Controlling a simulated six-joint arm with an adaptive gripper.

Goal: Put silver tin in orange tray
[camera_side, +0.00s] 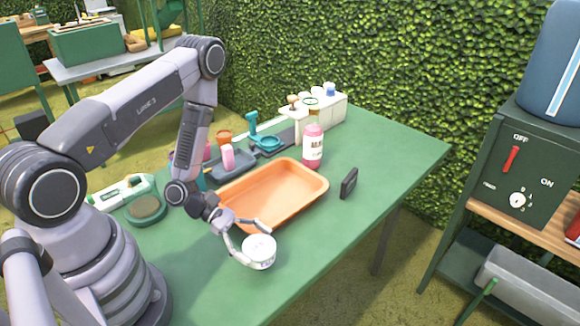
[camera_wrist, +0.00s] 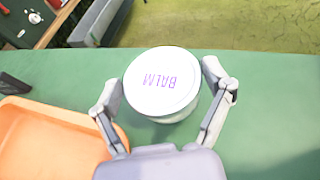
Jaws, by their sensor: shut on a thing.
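The silver tin (camera_side: 259,252) is a small round pale tin near the front edge of the green table. I cannot tell whether the tin touches the table. The orange tray (camera_side: 272,190) is empty and lies just behind my gripper in the side view. Its corner (camera_wrist: 45,135) shows at the lower left of the wrist view.
A pink bottle (camera_side: 313,146) stands behind the tray. A small dark block (camera_side: 349,183) stands to its right. A white caddy (camera_side: 325,115) with bottles is at the back. A green and white tool (camera_side: 122,192) lies at left. The table's right side (camera_side: 400,155) is clear.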

